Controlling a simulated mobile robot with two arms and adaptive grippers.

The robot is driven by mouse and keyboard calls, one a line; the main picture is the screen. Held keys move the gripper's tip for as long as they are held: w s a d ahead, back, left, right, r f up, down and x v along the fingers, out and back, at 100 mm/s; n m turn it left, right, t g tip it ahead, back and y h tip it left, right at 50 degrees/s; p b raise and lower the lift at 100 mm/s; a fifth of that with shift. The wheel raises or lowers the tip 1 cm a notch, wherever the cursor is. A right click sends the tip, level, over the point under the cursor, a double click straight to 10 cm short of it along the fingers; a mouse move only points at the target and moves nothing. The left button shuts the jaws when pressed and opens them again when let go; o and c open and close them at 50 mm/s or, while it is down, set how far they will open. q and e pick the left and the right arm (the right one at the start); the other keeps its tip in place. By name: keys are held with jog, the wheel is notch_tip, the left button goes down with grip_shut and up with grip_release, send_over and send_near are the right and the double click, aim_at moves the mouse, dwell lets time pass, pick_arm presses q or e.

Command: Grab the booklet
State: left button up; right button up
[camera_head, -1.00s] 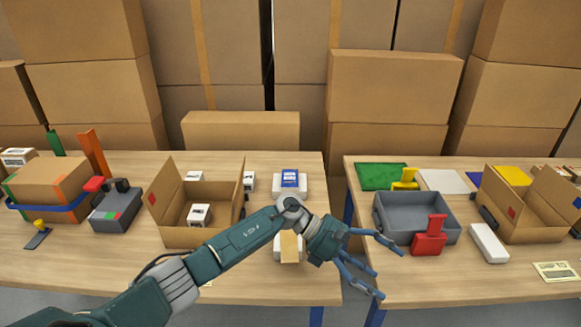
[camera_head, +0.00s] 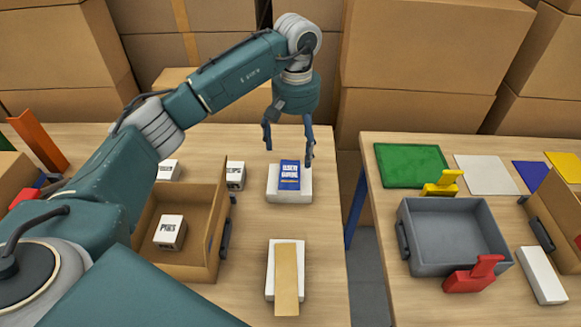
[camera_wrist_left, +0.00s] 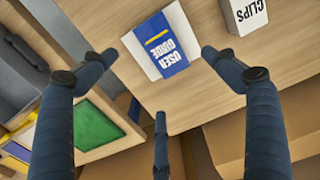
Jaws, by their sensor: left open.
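The booklet (camera_head: 290,174) is blue and white and lies on a white block (camera_head: 288,196) on the left table. In the left wrist view the booklet (camera_wrist_left: 165,48) reads "USER GUIDE" and lies on the white block (camera_wrist_left: 140,52). My left gripper (camera_head: 289,158) is open and points down above and just behind the booklet, with its fingers apart. In the left wrist view its fingers (camera_wrist_left: 165,75) spread around the booklet without visibly touching it. My right gripper is not in view.
An open cardboard box (camera_head: 196,265) holding a small white carton (camera_head: 170,232) stands left of the booklet. A small carton (camera_head: 235,175) stands close by. A tan strip on a white block (camera_head: 270,270) lies in front. A grey tray (camera_head: 455,235) is on the right table.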

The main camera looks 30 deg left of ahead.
aim_at(294, 174)
pick_arm(q)
jog(key=f, duration=0.3)
jog(key=shift+s+d+f+p, duration=0.15)
jog(key=shift+s+d+p, duration=0.05)
jog(key=shift+s+p, duration=0.15)
notch_tip(294, 174, down, 5)
jog(key=shift+r+p, duration=0.1)
jog(key=shift+p, duration=0.9)
jog(key=shift+f, duration=0.45)
jog(key=c, duration=1.3)
